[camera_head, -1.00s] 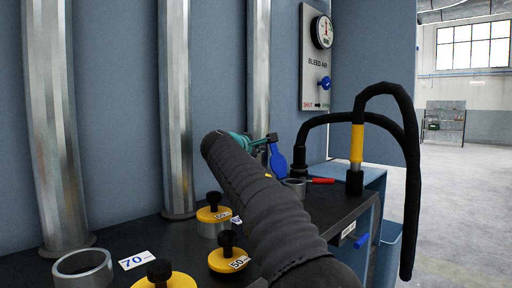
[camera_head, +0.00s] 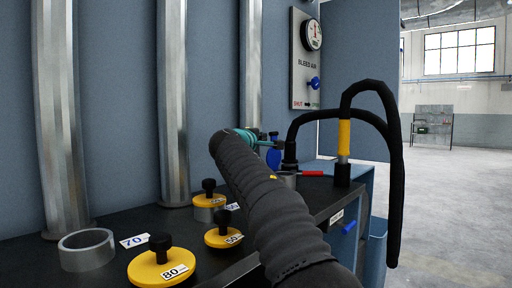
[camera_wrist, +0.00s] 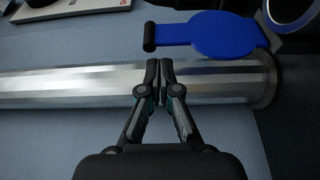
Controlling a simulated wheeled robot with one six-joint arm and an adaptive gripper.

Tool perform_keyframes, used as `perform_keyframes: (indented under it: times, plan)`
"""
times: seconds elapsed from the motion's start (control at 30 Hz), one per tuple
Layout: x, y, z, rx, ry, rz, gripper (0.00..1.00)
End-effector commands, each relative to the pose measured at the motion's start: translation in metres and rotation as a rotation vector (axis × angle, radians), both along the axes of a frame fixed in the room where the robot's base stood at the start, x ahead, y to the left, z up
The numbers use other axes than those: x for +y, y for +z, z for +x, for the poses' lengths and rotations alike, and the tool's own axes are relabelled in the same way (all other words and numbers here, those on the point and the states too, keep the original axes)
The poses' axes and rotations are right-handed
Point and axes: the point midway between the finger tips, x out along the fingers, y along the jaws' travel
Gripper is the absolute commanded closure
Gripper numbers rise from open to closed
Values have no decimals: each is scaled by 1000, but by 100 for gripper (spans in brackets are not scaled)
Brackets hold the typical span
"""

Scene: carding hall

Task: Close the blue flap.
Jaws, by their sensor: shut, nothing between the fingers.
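The blue flap (camera_head: 273,158) stands upright, a round disc, at the far end of the dark bench beside a short grey ring (camera_head: 288,179). In the wrist view the flap (camera_wrist: 222,37) shows its flat blue face, with a narrow tab ending in a black knob (camera_wrist: 149,36). My gripper (camera_head: 281,143) is at the flap's top edge in the head view and partly covers it. In the wrist view my gripper (camera_wrist: 160,62) is shut and empty, its fingertips over a metal pipe and apart from the flap in the picture. Contact cannot be told.
Metal pipes (camera_head: 172,100) rise along the blue wall. A black hose with a yellow sleeve (camera_head: 344,138) arches right of the flap. A red-handled tool (camera_head: 312,173) lies nearby.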

Motion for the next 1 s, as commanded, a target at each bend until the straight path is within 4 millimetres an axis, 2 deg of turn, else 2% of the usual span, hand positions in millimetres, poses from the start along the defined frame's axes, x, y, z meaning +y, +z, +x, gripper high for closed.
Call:
perform_keyframes:
  times: [0.27, 0.63, 1.0]
  plan:
    - [-12, -4, -16, -1, 16, 0, 100]
    - [-40, -18, -37, 0, 17, -1, 100]
    - [-63, -36, -44, 1, 13, -2, 100]
